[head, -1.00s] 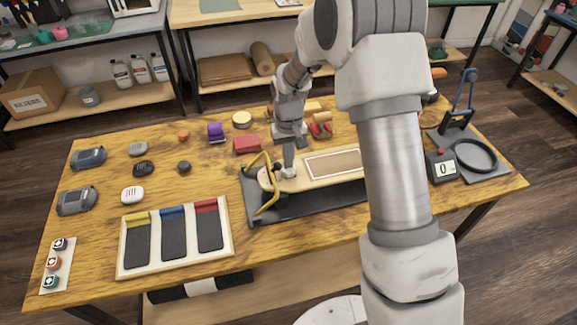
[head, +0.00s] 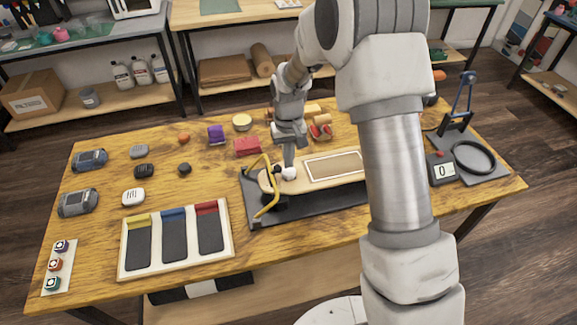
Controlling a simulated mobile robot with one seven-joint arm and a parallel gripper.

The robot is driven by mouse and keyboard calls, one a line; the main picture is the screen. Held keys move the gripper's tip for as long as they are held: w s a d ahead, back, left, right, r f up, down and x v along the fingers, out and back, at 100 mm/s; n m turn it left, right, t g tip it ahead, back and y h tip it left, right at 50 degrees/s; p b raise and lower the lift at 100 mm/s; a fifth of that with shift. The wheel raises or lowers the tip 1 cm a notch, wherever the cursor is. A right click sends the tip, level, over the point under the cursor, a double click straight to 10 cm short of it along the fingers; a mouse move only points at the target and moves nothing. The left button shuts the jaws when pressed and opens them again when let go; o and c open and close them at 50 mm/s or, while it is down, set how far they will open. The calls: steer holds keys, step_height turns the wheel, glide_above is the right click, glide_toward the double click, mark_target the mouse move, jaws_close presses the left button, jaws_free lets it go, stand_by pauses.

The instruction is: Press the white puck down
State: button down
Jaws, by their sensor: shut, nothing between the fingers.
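The white puck (head: 289,174) is a small round white piece at the left end of the pale wooden deck (head: 314,181), which lies on a dark tray. My gripper (head: 289,164) points straight down over the puck, with its fingers together and empty. Its tips are at the puck's top edge; I cannot tell whether they touch it. The fingers hide part of the puck's far side.
A yellow-handled clamp (head: 266,200) stands close on the left of the puck. A red block (head: 247,146) lies behind. A tray with three dark strips (head: 128,273) is at the front left. My arm hides the deck's right end.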

step_height(320, 180, up, 6)
steer(key=p, duration=0.3)
steer(key=shift+r+p, duration=0.2)
steer(key=shift+p, duration=0.2)
step_height(320, 180, up, 9)
steer(key=t, duration=0.1)
glide_above(289, 170)
steer(key=s+d, duration=0.3)
steer(key=s+d+r+t, duration=0.2)
steer(key=s+d+r, duration=0.1)
steer(key=s+r, duration=0.4)
steer(key=s+d+r+m+t, duration=0.1)
steer(key=s+d+r, duration=0.1)
steer(key=s, duration=0.6)
steer(key=s+d+r+m+t, duration=0.1)
steer(key=s+d+r, duration=0.1)
steer(key=s+r, duration=0.3)
steer(key=shift+s+r+t, duration=0.2)
steer(key=shift+s+t, duration=0.1)
steer(key=shift+s, duration=1.4)
steer(key=shift+d, duration=0.1)
